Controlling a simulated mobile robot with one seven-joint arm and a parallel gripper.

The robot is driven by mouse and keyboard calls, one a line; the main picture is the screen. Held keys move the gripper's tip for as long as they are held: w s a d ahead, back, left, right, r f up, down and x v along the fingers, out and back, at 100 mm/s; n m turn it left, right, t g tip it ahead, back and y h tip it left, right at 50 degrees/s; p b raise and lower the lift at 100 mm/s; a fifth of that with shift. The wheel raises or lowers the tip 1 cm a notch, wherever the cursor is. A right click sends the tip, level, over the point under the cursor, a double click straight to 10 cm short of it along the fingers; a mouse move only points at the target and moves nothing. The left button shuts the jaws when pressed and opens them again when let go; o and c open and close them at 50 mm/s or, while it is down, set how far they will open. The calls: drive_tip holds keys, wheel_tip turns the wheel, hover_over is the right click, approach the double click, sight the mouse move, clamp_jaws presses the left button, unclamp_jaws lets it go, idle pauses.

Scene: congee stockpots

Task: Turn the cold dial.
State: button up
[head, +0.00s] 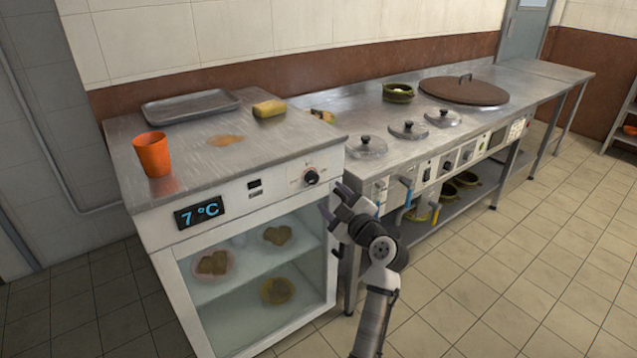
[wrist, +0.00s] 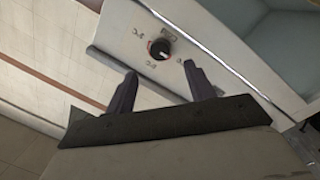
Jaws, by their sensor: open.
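The cold dial (head: 311,177) is a black round knob on the white front panel of the fridge cabinet (head: 160,222), at its upper right. A display (head: 199,212) on the same panel reads 7 °C. In the wrist view the dial (wrist: 159,49) shows with a light pointer mark and printed markings around it. My gripper (head: 332,200) is open and empty, just below and right of the dial in the head view. In the wrist view its two dark fingers (wrist: 162,82) point toward the panel, with the dial beyond the gap between them, apart from both.
An orange cup (head: 152,154), a metal tray (head: 190,106) and a yellow item (head: 269,109) are on the cabinet top. A glass door (head: 255,270) below shows plates of food. The stove counter (head: 440,110) with several lids stands right; the floor before it is free.

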sight(315, 181)
drive_tip(key=p+x, duration=0.1)
drive_tip(key=x, duration=0.7)
drive_tip(key=shift+c, duration=0.3)
drive_tip(key=shift+s, duration=0.1)
drive_tip(key=c, duration=0.9)
